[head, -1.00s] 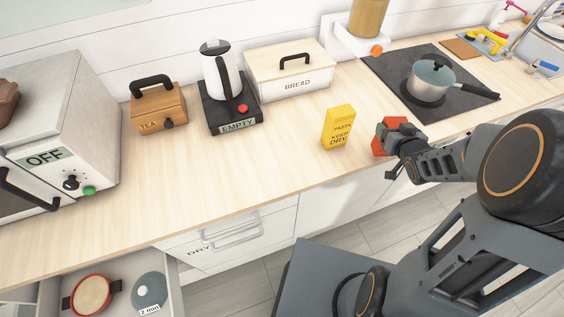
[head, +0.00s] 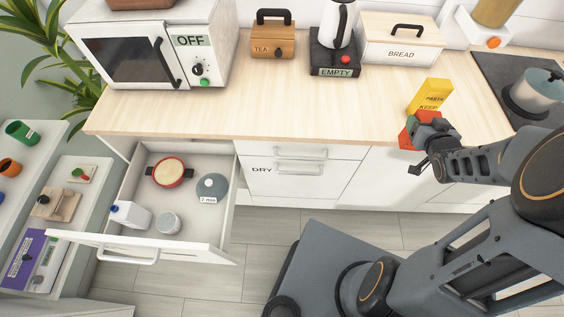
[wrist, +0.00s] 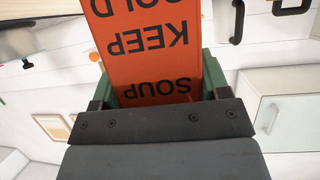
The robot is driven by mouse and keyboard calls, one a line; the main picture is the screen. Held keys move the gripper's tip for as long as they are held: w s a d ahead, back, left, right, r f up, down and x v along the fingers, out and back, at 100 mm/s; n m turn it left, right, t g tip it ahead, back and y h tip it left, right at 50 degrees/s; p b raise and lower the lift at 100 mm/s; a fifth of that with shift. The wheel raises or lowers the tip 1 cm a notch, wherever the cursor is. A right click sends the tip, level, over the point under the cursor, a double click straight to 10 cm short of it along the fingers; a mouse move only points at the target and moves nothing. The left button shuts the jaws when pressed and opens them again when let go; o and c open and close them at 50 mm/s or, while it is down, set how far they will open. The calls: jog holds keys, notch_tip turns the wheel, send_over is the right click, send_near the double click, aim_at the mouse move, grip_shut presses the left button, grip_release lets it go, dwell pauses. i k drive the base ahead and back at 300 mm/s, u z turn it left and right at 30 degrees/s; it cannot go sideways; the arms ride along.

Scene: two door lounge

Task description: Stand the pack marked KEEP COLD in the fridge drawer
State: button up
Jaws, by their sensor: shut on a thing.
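My gripper (head: 424,124) is shut on an orange-red pack (head: 406,137) in front of the yellow pack. In the wrist view the pack (wrist: 145,45) reads SOUP, KEEP and COLD, upside down, between green fingers. In the head view it overlaps the counter's front edge, mostly hidden by the gripper. An open drawer (head: 217,246) at the lower left holds a red-rimmed pot (head: 170,171), a grey lid-like item (head: 212,185) tagged 2 min, a white carton with a blue cap (head: 132,214) and a small jar (head: 168,222). No fridge label is legible on it.
A yellow pack marked PASTA, KEEP (head: 431,95) stands on the counter (head: 300,110) just behind my gripper. A shut drawer marked DRY (head: 300,180) is right of the open one. Open shelves with items (head: 60,215) stand left. The drawer has free floor towards its right side.

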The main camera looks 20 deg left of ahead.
aim_at(209, 224)
jog(key=u, duration=0.35)
jog(key=i, duration=0.35)
jog(key=u, duration=3.15)
